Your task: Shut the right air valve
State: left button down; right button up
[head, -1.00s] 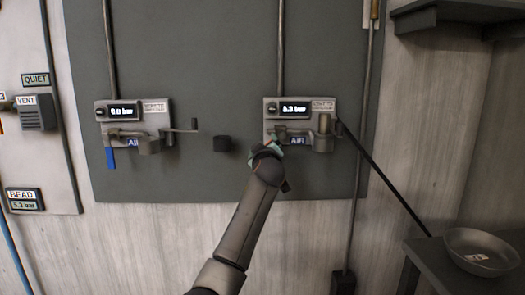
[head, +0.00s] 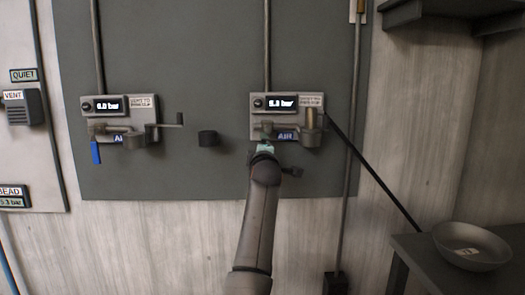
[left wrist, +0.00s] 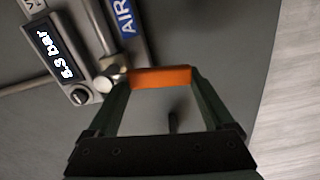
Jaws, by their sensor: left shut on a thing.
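The right air valve unit (head: 287,103) is on the dark wall panel, with a lit pressure display and an AIR label. The unit's display (left wrist: 58,55) also shows in the left wrist view and reads about 5.3 bar. My left gripper (head: 267,146) is just below the unit's left part. In the left wrist view its two fingertips (left wrist: 160,82) are shut on the orange valve handle (left wrist: 160,77), which spans between them beside a metal pivot. In the head view my gripper hides the handle. My right gripper is not in view.
A similar left unit (head: 125,104) reads 0.0 bar, with its blue handle (head: 96,152) hanging down. A dark knob (head: 208,138) sticks out between the units. A bowl (head: 470,245) stands on a shelf at the lower right, near a slanted black rod (head: 370,165).

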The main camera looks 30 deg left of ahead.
pick_arm(q)
jog(key=shift+w+d+f+n, duration=0.25)
jog(key=shift+d+n, duration=0.1)
jog(key=shift+n, duration=0.45)
grip_release()
jog(key=shift+s+d+r, duration=0.1)
jog(key=shift+s+d, duration=0.05)
jog(key=p+v, duration=0.1)
jog(key=v, duration=0.6)
jog(key=shift+s, duration=0.2)
dwell(0.5)
